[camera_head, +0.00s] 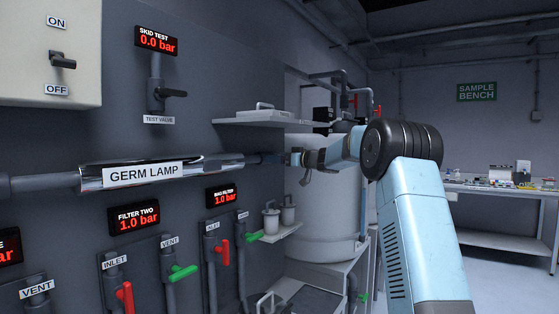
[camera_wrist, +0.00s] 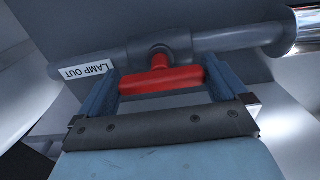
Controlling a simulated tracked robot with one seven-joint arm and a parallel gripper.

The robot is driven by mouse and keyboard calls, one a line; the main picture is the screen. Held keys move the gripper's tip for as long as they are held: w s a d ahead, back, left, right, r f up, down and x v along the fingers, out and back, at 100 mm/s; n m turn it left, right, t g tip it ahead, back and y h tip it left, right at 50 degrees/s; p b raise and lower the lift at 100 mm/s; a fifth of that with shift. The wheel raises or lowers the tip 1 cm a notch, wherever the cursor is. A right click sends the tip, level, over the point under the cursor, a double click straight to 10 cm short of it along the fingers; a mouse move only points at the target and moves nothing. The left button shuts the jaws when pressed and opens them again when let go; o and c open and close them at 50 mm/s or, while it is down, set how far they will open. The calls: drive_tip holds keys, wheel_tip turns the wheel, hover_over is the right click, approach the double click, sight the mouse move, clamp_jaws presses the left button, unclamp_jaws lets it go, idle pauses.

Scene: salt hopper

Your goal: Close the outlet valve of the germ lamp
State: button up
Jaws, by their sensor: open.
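The germ lamp (camera_head: 143,174) is a shiny horizontal cylinder in the pipe on the dark wall panel. Its shiny end also shows at the upper right of the wrist view (camera_wrist: 308,28). The outlet valve's red handle (camera_wrist: 160,78) is in the wrist view beside a "LAMP OUT" label (camera_wrist: 86,71). The handle lies roughly along the grey pipe. My gripper (camera_wrist: 162,83) is open, with one blue finger near each end of the handle; I cannot tell whether they touch it. In the head view my gripper (camera_head: 288,158) is at the pipe right of the lamp and hides the handle.
A shelf (camera_head: 262,119) juts out above the pipe near my gripper. Below are red and green valve handles (camera_head: 183,272) and a small shelf with two canisters (camera_head: 279,217). A large pale tank (camera_head: 325,225) stands behind my arm.

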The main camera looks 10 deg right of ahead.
drive_tip(key=shift+c, duration=0.3)
drive_tip(key=c, duration=0.6)
drive_tip(key=shift+m, duration=0.3)
drive_tip(key=m, duration=0.3)
drive_tip(key=shift+w+d+m, duration=0.1)
drive_tip(key=shift+m, duration=0.2)
drive_tip(key=m, duration=0.4)
drive_tip(key=shift+m, duration=0.3)
drive_tip(key=m, duration=0.4)
drive_tip(key=shift+d, duration=0.1)
drive_tip(key=shift+w+f+m, duration=0.1)
drive_tip(key=shift+m, duration=2.2)
